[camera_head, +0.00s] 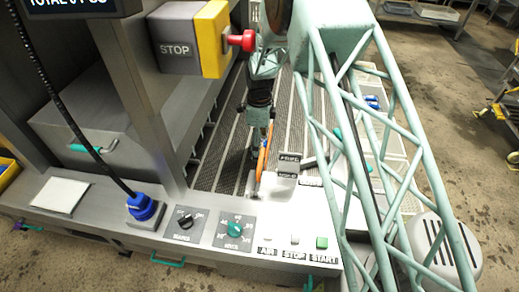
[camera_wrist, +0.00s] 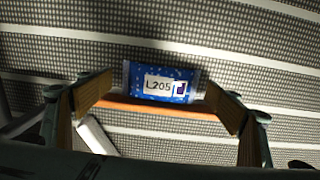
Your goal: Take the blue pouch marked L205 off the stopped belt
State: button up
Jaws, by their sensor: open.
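The blue pouch (camera_wrist: 162,82) marked L205 lies flat on the grey mesh belt (camera_wrist: 250,50) in the wrist view, its white label facing up. My gripper (camera_wrist: 161,87) is open, with one finger to the left of the pouch and one to the right. The fingertips appear close to the pouch's ends; I cannot tell the height left between them and the belt. In the head view my gripper (camera_head: 258,132) hangs over the belt (camera_head: 218,160) from my arm.
An orange strip (camera_wrist: 160,108) runs just below the pouch in the wrist view, and a pale bar (camera_wrist: 96,137) lies at lower left. In the head view, a control panel (camera_head: 215,225) with knobs and buttons borders the belt's near end. A red STOP button (camera_head: 243,41) stands above.

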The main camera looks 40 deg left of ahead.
jog(key=shift+c, duration=0.2)
jog(key=c, duration=1)
jog(key=shift+r, duration=0.15)
jog(key=shift+r+p, duration=1)
jog(key=shift+r, duration=3.85)
